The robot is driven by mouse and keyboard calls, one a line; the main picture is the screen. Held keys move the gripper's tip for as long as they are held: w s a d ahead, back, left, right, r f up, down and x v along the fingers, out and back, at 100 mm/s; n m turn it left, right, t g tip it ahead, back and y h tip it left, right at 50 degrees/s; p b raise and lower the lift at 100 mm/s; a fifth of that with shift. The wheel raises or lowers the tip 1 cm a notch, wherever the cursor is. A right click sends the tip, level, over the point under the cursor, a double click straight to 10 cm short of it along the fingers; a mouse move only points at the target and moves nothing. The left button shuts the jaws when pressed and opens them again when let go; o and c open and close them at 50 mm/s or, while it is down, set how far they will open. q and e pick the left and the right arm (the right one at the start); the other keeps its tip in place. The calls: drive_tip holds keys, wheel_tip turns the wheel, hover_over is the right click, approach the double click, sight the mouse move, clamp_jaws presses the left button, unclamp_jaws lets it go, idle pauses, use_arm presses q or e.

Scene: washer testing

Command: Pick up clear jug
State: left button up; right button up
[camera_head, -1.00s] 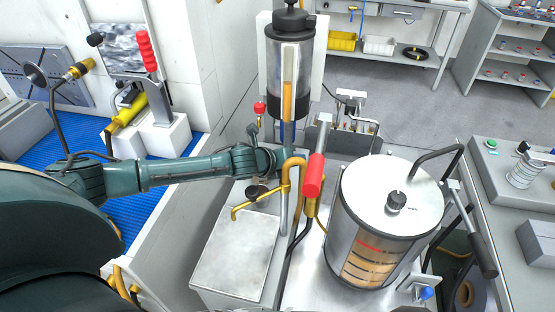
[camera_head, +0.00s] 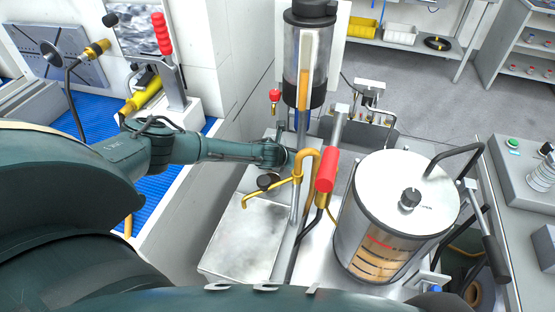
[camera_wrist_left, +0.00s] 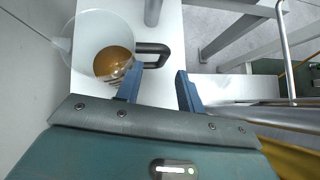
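The clear jug (camera_wrist_left: 103,42) is in the left wrist view at upper left, seen from above, with amber liquid in the bottom. Its black handle (camera_wrist_left: 153,48) sticks out to the right. My left gripper (camera_wrist_left: 160,72) is open, its two blue fingers apart just below the handle in the picture. The left fingertip is close to the jug and handle; I cannot tell whether they touch. Nothing is held between the fingers. In the head view my left arm reaches in from the left to the bench, and I cannot make out the jug there. My right gripper is not in view.
A lidded cylinder vessel (camera_head: 398,205) stands right of the arm. A red-handled lever (camera_head: 327,172) and a bent brass pipe (camera_head: 302,165) are close by. A tall glass cylinder (camera_head: 305,60) hangs behind. A flat metal plate (camera_head: 245,238) lies in front.

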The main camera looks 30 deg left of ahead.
use_arm(q)
drive_tip(key=shift+s+d+f+b+x, duration=0.1)
drive_tip(key=shift+b+x, duration=0.35)
drive_tip(key=shift+x, duration=0.45)
drive_tip(key=shift+s+d+f+b+x, duration=0.1)
drive_tip(key=shift+b+x, duration=0.35)
drive_tip(key=shift+x, duration=0.4)
drive_tip(key=shift+s+d+f+b+x, duration=0.15)
drive_tip(key=shift+b+x, duration=0.3)
drive_tip(key=shift+x, duration=0.45)
drive_tip(key=shift+w+f, duration=0.1)
drive_tip(key=shift+w, duration=0.3)
drive_tip(key=shift+c, duration=0.4)
drive_tip(key=shift+a, duration=0.1)
clamp_jaws()
